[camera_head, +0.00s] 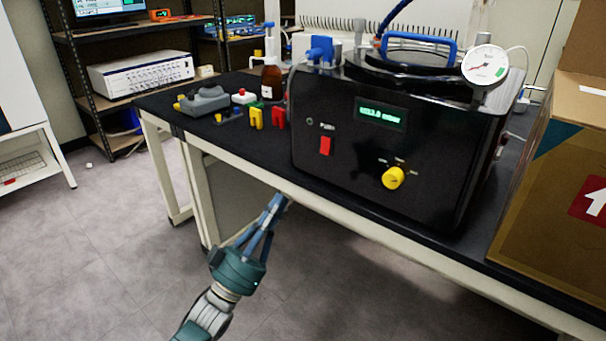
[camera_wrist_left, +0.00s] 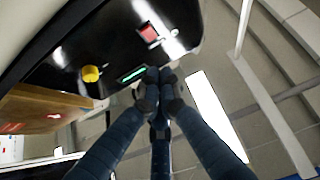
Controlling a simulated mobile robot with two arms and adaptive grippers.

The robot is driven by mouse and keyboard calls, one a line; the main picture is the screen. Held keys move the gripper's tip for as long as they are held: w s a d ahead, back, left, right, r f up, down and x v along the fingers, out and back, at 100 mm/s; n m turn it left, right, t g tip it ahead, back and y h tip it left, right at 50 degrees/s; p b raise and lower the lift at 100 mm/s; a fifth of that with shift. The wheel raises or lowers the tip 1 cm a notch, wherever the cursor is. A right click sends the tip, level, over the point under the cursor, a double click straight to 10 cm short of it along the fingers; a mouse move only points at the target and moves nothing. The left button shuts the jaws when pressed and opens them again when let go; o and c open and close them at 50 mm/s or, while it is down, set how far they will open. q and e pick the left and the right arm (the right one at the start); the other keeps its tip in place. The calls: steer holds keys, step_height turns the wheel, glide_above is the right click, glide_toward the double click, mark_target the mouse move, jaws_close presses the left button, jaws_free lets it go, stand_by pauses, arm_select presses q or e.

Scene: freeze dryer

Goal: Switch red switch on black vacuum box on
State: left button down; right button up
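The black vacuum box (camera_head: 270,0) is not at that corner; the box body (camera_head: 400,185) stands on the dark bench top. Its red switch (camera_head: 326,146) is on the left part of the front face, and also shows near the top of the left wrist view (camera_wrist_left: 148,33). I cannot tell the switch's position. My left gripper (camera_head: 278,201) is below and left of the switch, in front of the bench edge, apart from the box. Its fingertips (camera_wrist_left: 158,88) come together with nothing visible between them. My right gripper is not in view.
The box front also has a lit green display (camera_head: 380,113) and a yellow knob (camera_head: 393,178). A cardboard box (camera_head: 550,190) stands at the right. A brown bottle (camera_head: 271,82) and small coloured items stand left of the vacuum box. The floor before the bench is clear.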

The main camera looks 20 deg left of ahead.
arm_select(q)
steer(key=shift+r, duration=0.15)
glide_toward(323, 143)
step_height(323, 143, up, 4)
steer(key=shift+w+d+f, duration=0.15)
steer(key=shift+w+d, duration=0.1)
steer(key=shift+w, duration=0.35)
steer(key=shift+w+d+f, duration=0.15)
steer(key=shift+w+d, duration=0.05)
steer(key=shift+w, duration=0.45)
steer(key=shift+w+d+f, duration=0.15)
steer(key=shift+w+d, duration=0.1)
steer(key=shift+w, duration=0.35)
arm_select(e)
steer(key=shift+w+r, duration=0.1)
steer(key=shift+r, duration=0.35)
